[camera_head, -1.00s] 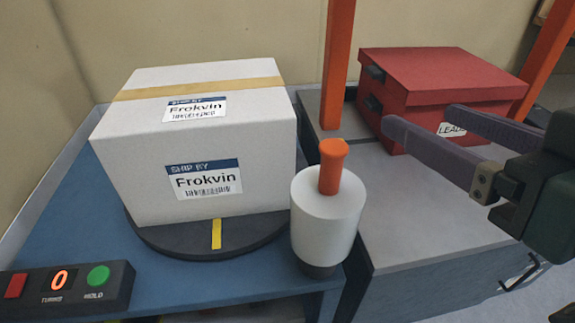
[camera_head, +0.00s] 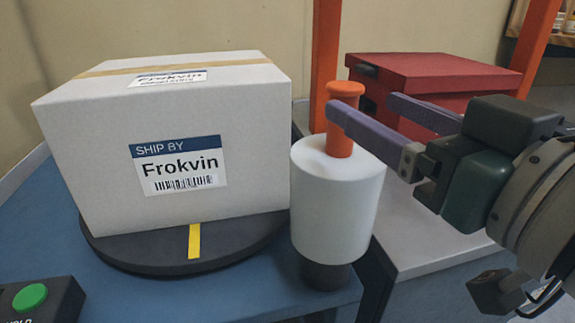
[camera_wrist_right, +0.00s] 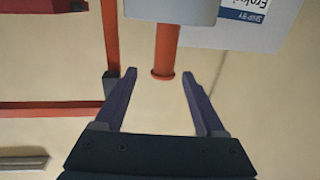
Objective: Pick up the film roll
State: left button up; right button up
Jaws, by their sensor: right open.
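The film roll (camera_head: 335,210) is a white cylinder with an orange handle (camera_head: 345,92) on top. It stands upright on a dark round base at the right edge of the blue table. My right gripper (camera_head: 360,102) is open at handle height, with one finger in front of the handle in the head view. In the right wrist view, the orange handle (camera_wrist_right: 166,50) points between the tips of the open right gripper (camera_wrist_right: 159,75), and the white roll (camera_wrist_right: 170,10) shows at the top edge. I cannot tell whether a finger touches the handle. My left gripper is not in view.
A white Frokvin carton (camera_head: 180,165) sits on a dark turntable (camera_head: 150,262) left of the roll. A red box (camera_head: 440,75) stands on the grey surface (camera_head: 440,238) behind my right gripper, between orange posts. A control box (camera_head: 45,302) is at the lower left.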

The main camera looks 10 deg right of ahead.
aim_at(342, 155)
jog(key=w, duration=0.1)
jog(key=w+a+b, duration=0.1)
jog(key=w+f, duration=0.1)
jog(key=w, duration=0.1)
jog(key=shift+w+a, duration=0.1)
jog(key=shift+a, duration=0.1)
jog(key=shift+w+r, duration=0.1)
jog(key=shift+w, duration=0.25)
grip_shut()
dwell(0.9)
jog(key=shift+r, duration=0.1)
